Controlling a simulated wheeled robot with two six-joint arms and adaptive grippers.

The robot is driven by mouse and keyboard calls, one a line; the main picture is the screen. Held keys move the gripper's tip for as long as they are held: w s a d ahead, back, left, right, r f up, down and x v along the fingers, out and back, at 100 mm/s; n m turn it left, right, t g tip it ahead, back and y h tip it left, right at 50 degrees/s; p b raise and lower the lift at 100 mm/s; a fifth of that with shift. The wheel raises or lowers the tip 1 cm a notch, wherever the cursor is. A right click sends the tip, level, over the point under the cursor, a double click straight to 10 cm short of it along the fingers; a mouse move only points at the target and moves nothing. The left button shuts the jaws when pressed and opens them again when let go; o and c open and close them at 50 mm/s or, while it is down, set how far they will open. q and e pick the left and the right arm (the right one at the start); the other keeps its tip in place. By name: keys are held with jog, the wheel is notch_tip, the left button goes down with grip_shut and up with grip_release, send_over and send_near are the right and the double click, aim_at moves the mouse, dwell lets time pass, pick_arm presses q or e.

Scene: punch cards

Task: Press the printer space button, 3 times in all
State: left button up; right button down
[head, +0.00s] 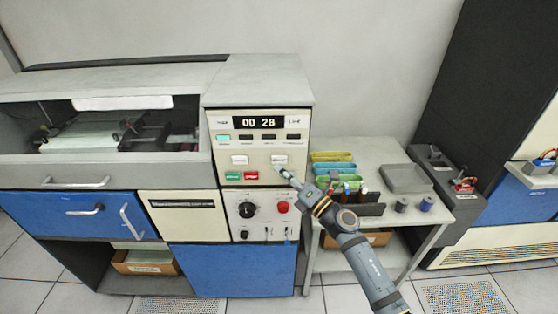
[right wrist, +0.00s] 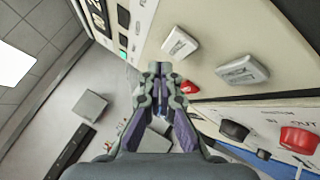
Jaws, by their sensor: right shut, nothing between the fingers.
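The printer's control panel (head: 265,150) is cream, with a display reading 00 28. Two white buttons sit in a row, a left one (head: 239,160) and a right one (head: 279,160); their labels are too small to read in the head view. In the right wrist view one white button (right wrist: 180,43) has a blurred label and the other (right wrist: 243,70) appears to read CHECK. My right gripper (head: 283,172) is shut and empty, its tips just below the right white button in the head view. I cannot tell whether it touches the panel. My left gripper is out of view.
A green button (head: 233,176) and a red button (head: 251,175) lie below the white ones. A black knob (head: 246,210) and a round red button (head: 283,207) are lower down. A side table (head: 365,155) with coloured trays stands right of the printer, beneath my right arm.

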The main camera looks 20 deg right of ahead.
jog(key=s, duration=0.2)
jog(key=s+a, duration=0.1)
jog(key=s, duration=0.1)
jog(key=shift+s+a, duration=0.1)
jog(key=shift+s, duration=0.05)
dwell(0.6)
